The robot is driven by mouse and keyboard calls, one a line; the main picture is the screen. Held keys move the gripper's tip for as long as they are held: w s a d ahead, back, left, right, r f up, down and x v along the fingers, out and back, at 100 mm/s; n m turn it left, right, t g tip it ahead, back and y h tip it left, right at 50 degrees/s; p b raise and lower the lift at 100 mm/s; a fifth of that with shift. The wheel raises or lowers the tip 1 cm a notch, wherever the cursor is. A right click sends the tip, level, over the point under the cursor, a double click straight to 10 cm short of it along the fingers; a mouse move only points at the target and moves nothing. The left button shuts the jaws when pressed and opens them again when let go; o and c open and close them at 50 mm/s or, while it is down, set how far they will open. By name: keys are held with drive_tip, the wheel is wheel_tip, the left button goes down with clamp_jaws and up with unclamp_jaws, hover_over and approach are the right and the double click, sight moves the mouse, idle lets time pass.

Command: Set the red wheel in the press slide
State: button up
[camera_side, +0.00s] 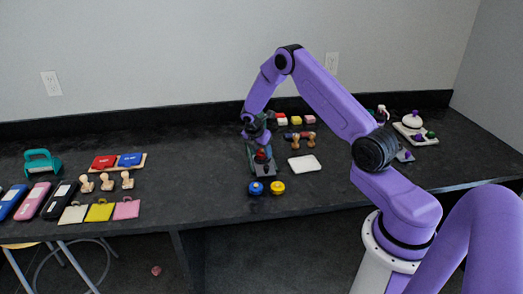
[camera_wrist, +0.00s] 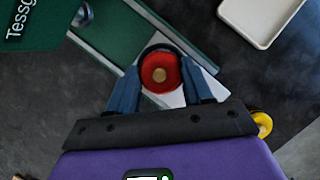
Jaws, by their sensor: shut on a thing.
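The red wheel (camera_wrist: 160,72) has a tan centre and lies between the two blue fingers of my gripper (camera_wrist: 158,82), which is shut on it. In the side view, the red wheel (camera_side: 261,156) shows just below my gripper (camera_side: 260,148). The green press (camera_wrist: 112,32) lies under and beyond the fingers in the wrist view, with a pale slide (camera_wrist: 172,98) beneath the wheel. A dark curved rim shows around the wheel's far side. I cannot tell whether the wheel touches the slide. In the side view my gripper partly hides the press.
A blue wheel (camera_side: 256,188) and a yellow wheel (camera_side: 278,187) stand in front of the press. A white tray (camera_side: 304,163) lies to its right. Wooden-handled pieces (camera_side: 300,137) stand behind. Stamps and pads (camera_side: 107,181) fill the left; the table between is clear.

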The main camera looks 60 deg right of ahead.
drive_tip(key=shift+f, duration=0.6)
drive_tip(key=o, duration=0.7)
drive_tip(key=shift+o, duration=0.2)
drive_tip(key=shift+r, duration=0.1)
drive_tip(key=v, duration=1)
drive_tip(key=shift+r, duration=0.4)
drive_tip(key=shift+a, duration=0.15)
